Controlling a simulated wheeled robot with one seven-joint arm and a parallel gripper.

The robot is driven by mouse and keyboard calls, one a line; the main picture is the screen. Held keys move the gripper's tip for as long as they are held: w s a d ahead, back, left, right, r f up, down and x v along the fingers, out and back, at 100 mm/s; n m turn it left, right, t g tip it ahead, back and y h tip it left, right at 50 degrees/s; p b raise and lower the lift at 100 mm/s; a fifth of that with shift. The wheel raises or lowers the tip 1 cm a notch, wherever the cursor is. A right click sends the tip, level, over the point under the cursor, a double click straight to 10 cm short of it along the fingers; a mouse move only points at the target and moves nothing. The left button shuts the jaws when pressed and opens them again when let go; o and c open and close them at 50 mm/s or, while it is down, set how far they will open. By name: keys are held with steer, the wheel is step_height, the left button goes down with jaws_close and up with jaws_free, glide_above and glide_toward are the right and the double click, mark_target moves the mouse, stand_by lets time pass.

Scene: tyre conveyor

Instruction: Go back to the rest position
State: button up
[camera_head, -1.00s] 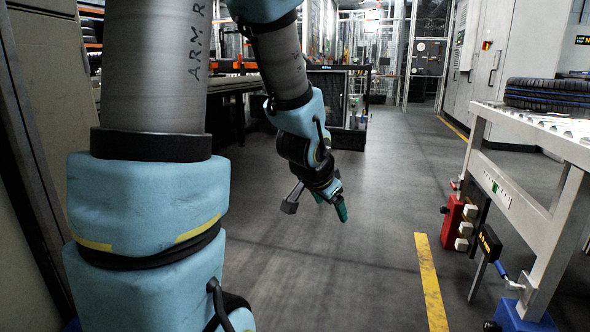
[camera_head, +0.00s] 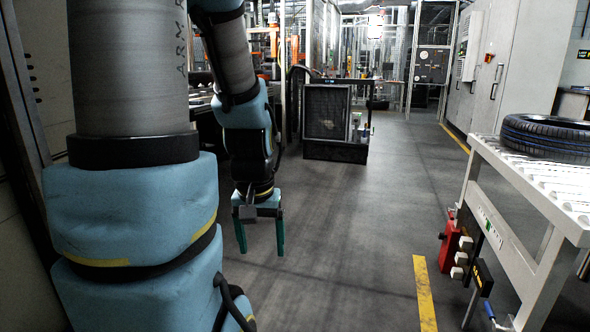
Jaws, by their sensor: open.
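My gripper (camera_head: 261,240) hangs from my arm at the left of the middle, pointing down over the grey floor. Its two green fingers are spread apart, with only floor showing between them. It holds nothing and touches nothing that I can see. A black tyre with a blue line (camera_head: 552,138) lies flat on the white roller conveyor (camera_head: 545,180) at the right, well away from my gripper.
A black wheeled cabinet (camera_head: 335,125) stands beyond my gripper. A yellow floor line (camera_head: 425,290) runs before the conveyor. A red box (camera_head: 450,240) sits beside the conveyor's legs. The grey floor (camera_head: 350,230) in the middle is clear.

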step_height(320, 180, up, 23)
steer(key=p, duration=2.1)
steer(key=shift+r, duration=0.2)
